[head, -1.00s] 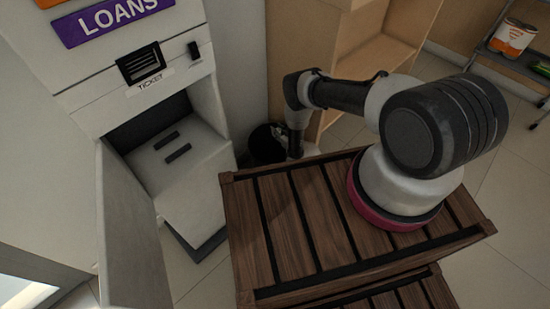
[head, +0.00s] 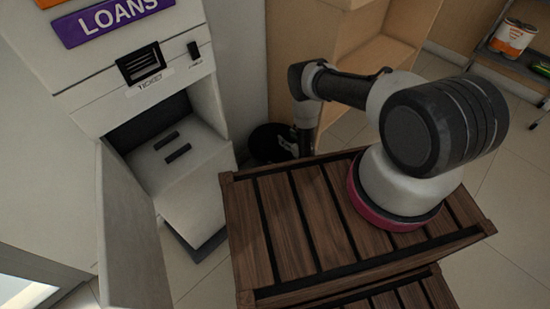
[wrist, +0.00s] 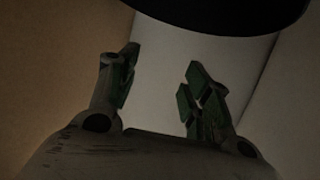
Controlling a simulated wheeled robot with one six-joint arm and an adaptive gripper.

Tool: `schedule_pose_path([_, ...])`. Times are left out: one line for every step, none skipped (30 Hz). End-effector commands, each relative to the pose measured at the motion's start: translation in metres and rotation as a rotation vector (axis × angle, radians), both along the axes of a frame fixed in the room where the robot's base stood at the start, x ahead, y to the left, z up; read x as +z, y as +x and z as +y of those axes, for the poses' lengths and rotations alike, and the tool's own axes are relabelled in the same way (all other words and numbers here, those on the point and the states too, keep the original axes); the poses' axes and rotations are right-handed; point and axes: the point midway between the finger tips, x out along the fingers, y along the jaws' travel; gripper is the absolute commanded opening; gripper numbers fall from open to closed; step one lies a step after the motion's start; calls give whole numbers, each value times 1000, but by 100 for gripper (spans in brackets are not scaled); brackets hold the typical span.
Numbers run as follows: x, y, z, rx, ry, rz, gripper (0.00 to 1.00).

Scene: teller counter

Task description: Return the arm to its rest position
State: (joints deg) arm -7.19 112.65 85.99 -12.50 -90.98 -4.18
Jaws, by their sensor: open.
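My arm (head: 340,88) reaches from its mount on the wooden slatted top toward the back, with its wrist bent down beyond the far edge. My gripper (wrist: 160,78) shows in the wrist view with its two green-padded fingers apart and nothing between them. In the head view the gripper is small, dark and partly hidden, beside a dark round bin-like object (head: 263,143).
The wooden slatted top (head: 285,215) is bare in front of my arm. A white ticket machine (head: 190,75) with an open door (head: 130,235) stands at the left. Wooden shelving (head: 345,45) is close behind the arm. A rack with cans (head: 512,38) stands far right.

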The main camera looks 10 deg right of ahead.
Motion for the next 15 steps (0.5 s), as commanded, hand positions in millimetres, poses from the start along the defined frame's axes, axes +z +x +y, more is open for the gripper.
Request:
schedule_pose_path([3, -8, -4, -2, 1, 2, 49])
schedule_pose_path([4, -13, -6, -2, 0, 3, 49])
schedule_pose_path([6, -18, -7, -2, 1, 2, 49])
schedule_pose_path([7, -22, -8, -1, 0, 2, 49])
schedule_pose_path([8, -24, -9, -1, 0, 1, 49])
schedule_pose_path([9, -28, -10, -1, 0, 1, 49])
schedule_pose_path([10, -29, -11, 0, 0, 1, 49])
schedule_pose_path([10, -31, -11, 0, 0, 0, 49])
schedule_pose_path([11, -32, -12, 0, 0, 0, 49])
schedule_pose_path([11, -32, -12, 0, 0, 0, 49])
schedule_pose_path([11, -33, -12, 0, 0, 0, 49])
schedule_pose_path([11, -33, -12, 0, 0, -1, 49])
schedule_pose_path([11, -33, -12, 0, 0, -1, 49])
schedule_pose_path([11, -33, -12, 0, 0, -1, 49])
schedule_pose_path([11, -33, -12, 0, 0, 0, 49])
